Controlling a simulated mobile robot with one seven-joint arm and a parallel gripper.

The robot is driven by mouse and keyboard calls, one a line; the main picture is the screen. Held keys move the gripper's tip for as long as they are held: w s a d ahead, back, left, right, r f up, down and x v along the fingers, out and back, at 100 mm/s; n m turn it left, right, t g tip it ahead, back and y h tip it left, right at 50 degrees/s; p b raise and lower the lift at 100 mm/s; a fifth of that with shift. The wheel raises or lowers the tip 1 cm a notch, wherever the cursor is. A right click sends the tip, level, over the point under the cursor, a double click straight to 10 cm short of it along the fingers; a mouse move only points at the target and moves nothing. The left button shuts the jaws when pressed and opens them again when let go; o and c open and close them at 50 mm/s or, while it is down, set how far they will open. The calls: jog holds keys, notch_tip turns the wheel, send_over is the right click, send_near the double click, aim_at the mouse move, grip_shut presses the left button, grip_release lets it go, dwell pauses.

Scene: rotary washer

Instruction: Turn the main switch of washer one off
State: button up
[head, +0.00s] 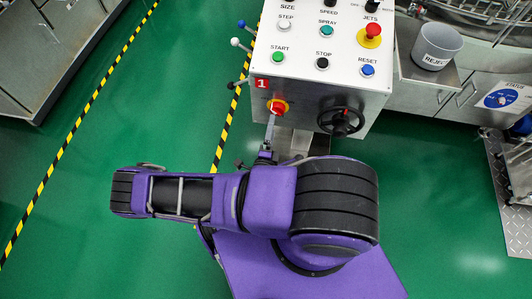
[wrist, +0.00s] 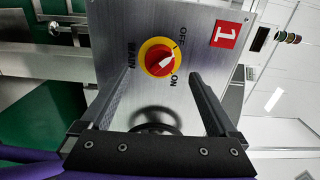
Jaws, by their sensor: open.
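The main switch is a red knob on a yellow disc (wrist: 153,68), ahead of my fingertips in the wrist view, with OFF, ON and MAIN printed around it. A white mark shows on the knob; I cannot tell surely which label it points to. In the head view the switch (head: 279,106) sits on the front of washer one (head: 322,88), beside the red "1" plate. My gripper (wrist: 162,72) is open, its two fingers on either side of the knob in the wrist view. In the head view my gripper (head: 271,122) is just below the switch; contact is unclear.
A black handwheel (head: 341,120) is to the right of the switch. Levers with coloured balls (head: 238,42) stick out left of the panel. Push buttons and a red emergency button (head: 372,30) are on top. A grey REJECT bin (head: 436,46) stands farther right.

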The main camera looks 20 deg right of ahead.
jog(key=v, duration=1.1)
